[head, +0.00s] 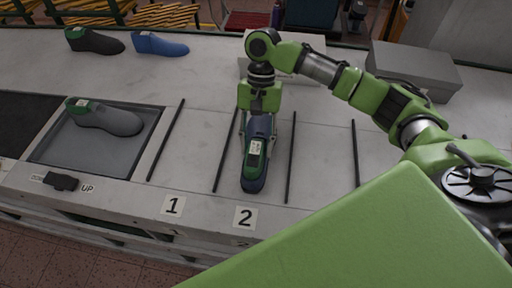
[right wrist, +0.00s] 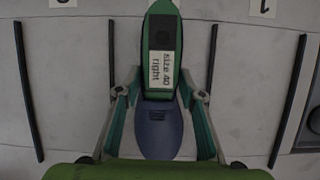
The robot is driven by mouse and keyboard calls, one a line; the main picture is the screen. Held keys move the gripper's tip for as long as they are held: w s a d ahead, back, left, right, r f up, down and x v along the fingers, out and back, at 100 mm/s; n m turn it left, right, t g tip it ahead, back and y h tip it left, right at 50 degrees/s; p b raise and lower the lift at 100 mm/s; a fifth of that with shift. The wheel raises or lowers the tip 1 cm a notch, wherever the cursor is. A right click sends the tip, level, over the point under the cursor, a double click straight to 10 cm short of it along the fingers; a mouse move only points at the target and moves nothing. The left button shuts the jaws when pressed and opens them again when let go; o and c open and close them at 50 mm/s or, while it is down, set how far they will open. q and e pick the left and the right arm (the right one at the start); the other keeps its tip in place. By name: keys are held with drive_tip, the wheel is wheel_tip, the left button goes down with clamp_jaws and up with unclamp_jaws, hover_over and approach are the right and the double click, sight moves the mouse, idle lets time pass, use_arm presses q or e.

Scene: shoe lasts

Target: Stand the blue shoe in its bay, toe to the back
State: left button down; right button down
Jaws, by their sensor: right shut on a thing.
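A dark blue shoe last (head: 252,181) with a green top and a white label reading "size 40 right" is between two dark rods in the bay behind card 2 (head: 244,217). Its green heel end faces the front edge and its blue toe points to the back. My right gripper (head: 258,114) is shut on it from above near the toe. In the right wrist view the fingers (right wrist: 159,98) lie on both sides of the blue part (right wrist: 158,135). I cannot tell whether its sole touches the table. My left gripper is not in view.
A grey shoe (head: 112,120) lies in a recessed tray (head: 45,155) at left. A dark shoe (head: 93,42) and a brighter blue shoe (head: 160,45) stand at the back left. Card 1 (head: 173,205) marks the neighbouring bay. A grey box (head: 415,70) is at the back right.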

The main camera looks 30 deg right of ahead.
sight(258, 135)
drive_tip(key=shift+a+f+p, duration=0.1)
drive_tip(key=shift+f+p, duration=0.2)
drive_tip(key=shift+f, duration=0.6)
drive_tip(key=shift+a+f, duration=0.1)
drive_tip(key=shift+f, duration=0.1)
drive_tip(key=c, duration=1.4)
unclamp_jaws()
drive_tip(key=shift+s+f, duration=0.1)
drive_tip(key=shift+o, duration=0.2)
drive_tip(key=shift+w+r, duration=0.25)
drive_tip(key=shift+r, duration=0.2)
drive_tip(key=b+v, duration=0.2)
drive_tip(key=v, duration=0.8)
drive_tip(key=shift+s+f, duration=0.1)
drive_tip(key=shift+d+r, duration=0.3)
drive_tip(key=shift+r, duration=0.3)
